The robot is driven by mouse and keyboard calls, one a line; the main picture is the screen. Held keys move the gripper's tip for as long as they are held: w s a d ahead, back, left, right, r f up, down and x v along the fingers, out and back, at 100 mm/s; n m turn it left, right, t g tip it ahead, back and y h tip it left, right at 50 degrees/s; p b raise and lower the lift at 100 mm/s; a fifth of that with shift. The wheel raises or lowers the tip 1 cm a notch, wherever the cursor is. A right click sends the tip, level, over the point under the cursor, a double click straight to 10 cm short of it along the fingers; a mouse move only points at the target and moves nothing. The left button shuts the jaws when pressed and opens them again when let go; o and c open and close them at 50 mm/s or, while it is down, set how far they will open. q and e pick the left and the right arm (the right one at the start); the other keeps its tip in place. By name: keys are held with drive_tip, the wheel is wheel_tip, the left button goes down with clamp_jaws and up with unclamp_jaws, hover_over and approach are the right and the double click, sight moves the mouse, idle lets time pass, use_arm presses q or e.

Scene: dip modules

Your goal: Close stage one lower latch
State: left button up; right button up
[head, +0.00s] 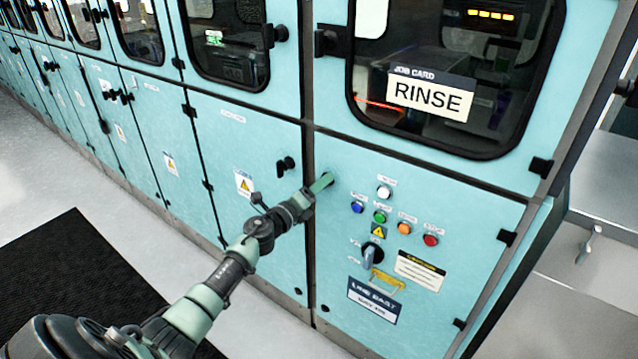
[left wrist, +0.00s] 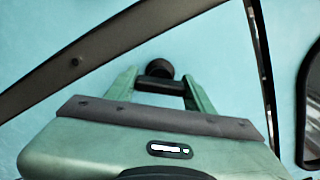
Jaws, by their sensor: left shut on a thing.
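My left gripper (head: 322,182) reaches in from the lower left to the upper left corner of the lower panel with the buttons (head: 460,225). In the left wrist view its two green fingers (left wrist: 160,88) are shut on a black latch (left wrist: 159,68). The latch's dark bar lies across between the fingers, and its round hub sits against the teal panel. In the head view the gripper hides this latch. My right gripper is not in view.
Another black latch (head: 287,163) is on the lower panel to the left. A black rotary switch (head: 372,252) and coloured buttons (head: 380,216) are right of the gripper. The upper window carries a RINSE card (head: 430,95). A black mat (head: 75,265) lies on the floor.

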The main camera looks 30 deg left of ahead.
use_arm(q)
drive_tip(key=n+p, duration=0.1)
drive_tip(key=n, duration=0.2)
drive_tip(key=shift+n, duration=0.4)
drive_tip(key=shift+n+p, duration=0.6)
drive_tip(key=shift+n, duration=1.1)
drive_tip(key=o, duration=1.4)
drive_tip(key=shift+s+a+b, duration=0.2)
drive_tip(key=shift+s+b, duration=0.1)
drive_tip(key=shift+s, duration=3.6)
drive_tip(key=shift+f, duration=0.1)
